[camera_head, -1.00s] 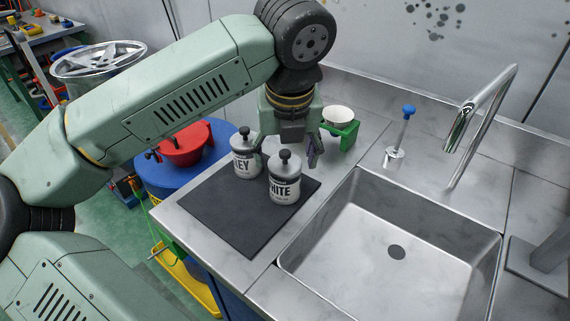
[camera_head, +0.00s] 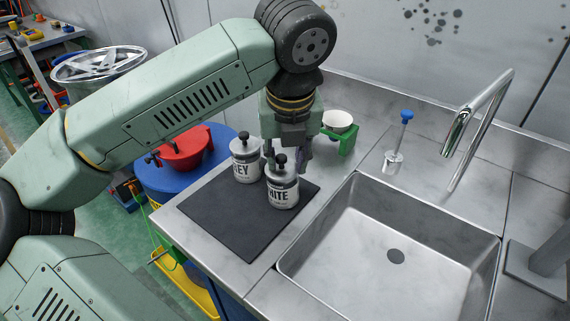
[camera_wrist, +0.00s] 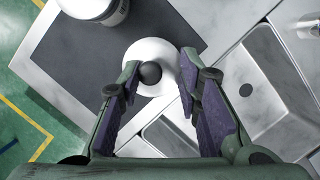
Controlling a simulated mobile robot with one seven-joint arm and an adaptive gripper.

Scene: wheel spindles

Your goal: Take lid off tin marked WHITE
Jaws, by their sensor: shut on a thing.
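The tin marked WHITE (camera_head: 283,195) stands upright near the right edge of a dark mat; only "HITE" shows of its label. Its pale lid (camera_wrist: 142,50) with a black knob (camera_head: 280,160) sits on top of it. My gripper (camera_head: 287,160) points down at the tin top, its fingers on either side of the lid, and is shut on the lid. In the wrist view my gripper (camera_wrist: 161,68) has the lid and round knob between its purple-padded fingers. Part of the lid's far edge is hidden by the fingers in the head view.
A second tin, reading "EY" (camera_head: 245,168), stands close on the left on the dark mat (camera_head: 235,215). The sink (camera_head: 370,235) and faucet (camera_head: 474,130) lie to the right. The mat's front is clear.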

